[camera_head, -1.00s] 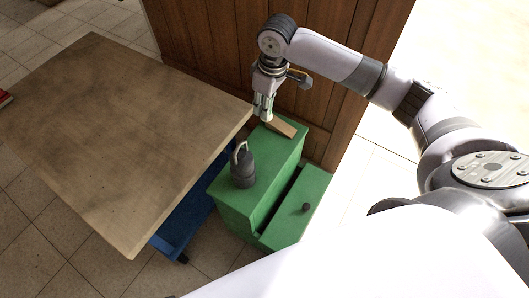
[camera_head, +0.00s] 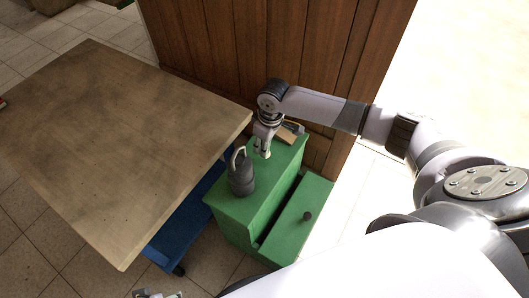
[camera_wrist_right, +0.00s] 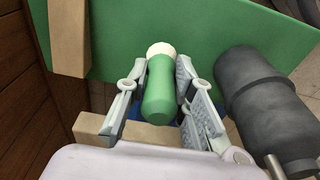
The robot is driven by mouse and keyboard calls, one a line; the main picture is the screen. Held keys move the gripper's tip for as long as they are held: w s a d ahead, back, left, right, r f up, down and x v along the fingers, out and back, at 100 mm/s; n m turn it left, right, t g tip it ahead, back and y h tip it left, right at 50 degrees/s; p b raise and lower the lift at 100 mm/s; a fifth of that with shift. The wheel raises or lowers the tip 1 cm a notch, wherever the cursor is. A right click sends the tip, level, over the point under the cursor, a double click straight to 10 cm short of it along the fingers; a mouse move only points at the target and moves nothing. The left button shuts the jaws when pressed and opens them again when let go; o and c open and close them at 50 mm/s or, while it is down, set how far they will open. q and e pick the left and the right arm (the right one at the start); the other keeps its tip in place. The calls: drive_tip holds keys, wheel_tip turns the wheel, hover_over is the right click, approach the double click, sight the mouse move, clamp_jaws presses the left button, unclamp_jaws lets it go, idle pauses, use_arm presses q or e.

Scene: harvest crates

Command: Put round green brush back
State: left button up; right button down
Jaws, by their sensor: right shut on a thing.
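The round green brush (camera_wrist_right: 158,88) has a smooth green body and a pale, rounded end. In the right wrist view it sits between the fingers of my right gripper (camera_wrist_right: 155,80), which is shut on it. In the head view my right gripper (camera_head: 262,150) is low over the top of the green cabinet (camera_head: 245,207), near its back end. The brush cannot be made out there. Whether it touches the cabinet top is unclear. A small grey part at the bottom edge (camera_head: 158,295) may be my left gripper, mostly cut off.
A dark grey weight-like object with a loop handle (camera_head: 241,178) stands on the cabinet, close to my right gripper. A tan wooden block (camera_head: 287,136) lies behind the gripper. The cabinet's drawer (camera_head: 300,222) is pulled out. A bare wooden table (camera_head: 120,140) stands left, above a blue frame (camera_head: 185,230).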

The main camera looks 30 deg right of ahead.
wheel_tip(320, 180, down, 2)
drive_tip(key=shift+f, duration=0.35)
use_arm(q)
drive_tip(key=shift+s+f+p, duration=0.1)
drive_tip(key=shift+f+p, duration=0.2)
drive_tip(key=shift+f, duration=0.25)
use_arm(e)
drive_tip(key=shift+f, duration=0.45)
drive_tip(key=c, duration=1.4)
unclamp_jaws()
drive_tip(key=shift+o, duration=0.2)
